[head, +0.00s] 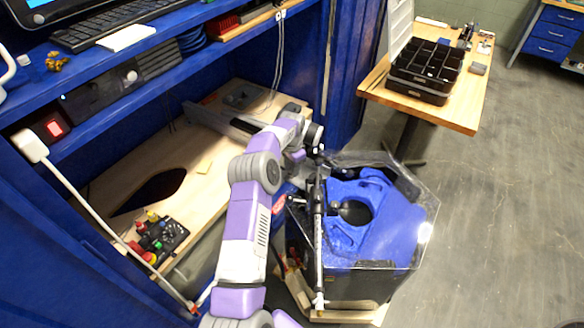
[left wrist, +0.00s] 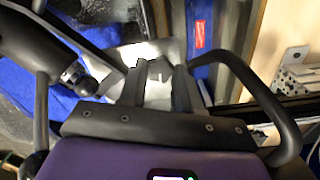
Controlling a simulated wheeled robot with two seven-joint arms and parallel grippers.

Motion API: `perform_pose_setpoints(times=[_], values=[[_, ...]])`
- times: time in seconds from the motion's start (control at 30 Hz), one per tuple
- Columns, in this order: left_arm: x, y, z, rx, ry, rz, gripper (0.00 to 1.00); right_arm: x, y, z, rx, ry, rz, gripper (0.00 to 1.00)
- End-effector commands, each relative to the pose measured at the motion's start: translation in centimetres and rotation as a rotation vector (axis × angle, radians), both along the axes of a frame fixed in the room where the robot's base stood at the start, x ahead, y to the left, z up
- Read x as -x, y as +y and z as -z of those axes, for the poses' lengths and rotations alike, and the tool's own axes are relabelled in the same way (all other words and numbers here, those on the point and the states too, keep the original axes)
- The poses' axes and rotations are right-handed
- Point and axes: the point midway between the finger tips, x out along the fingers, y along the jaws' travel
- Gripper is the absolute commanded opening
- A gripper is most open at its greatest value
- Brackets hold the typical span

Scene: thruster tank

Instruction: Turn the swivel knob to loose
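The thruster tank (head: 385,220), a clear-walled tank with blue inside, stands at the centre right of the head view. My right gripper is not in view.
A blue workbench (head: 215,60) with a wooden top fills the left, with a small box of coloured knobs (head: 160,238) on it. A wooden table (head: 470,108) with black organizer trays (head: 425,68) stands behind the tank. The floor to the right is clear.

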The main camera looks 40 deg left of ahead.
Motion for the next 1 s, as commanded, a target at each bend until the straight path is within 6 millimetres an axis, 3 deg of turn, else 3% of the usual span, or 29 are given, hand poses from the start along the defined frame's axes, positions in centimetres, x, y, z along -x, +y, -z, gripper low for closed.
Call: perform_pose_setpoints(times=[0.03,0.1,0.47,1.0], values=[[0.00,0.01,-0.01,0.000,0.000,0.000,0.12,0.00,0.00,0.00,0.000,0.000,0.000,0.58],[0.00,0.01,-0.02,0.000,0.000,0.000,0.02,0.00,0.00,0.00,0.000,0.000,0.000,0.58],[0.00,0.00,-0.03,-0.001,0.001,-0.072,0.02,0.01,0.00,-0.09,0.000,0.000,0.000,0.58],[0.03,-0.05,0.02,-0.001,0.004,-0.463,0.02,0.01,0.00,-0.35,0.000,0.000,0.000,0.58]])
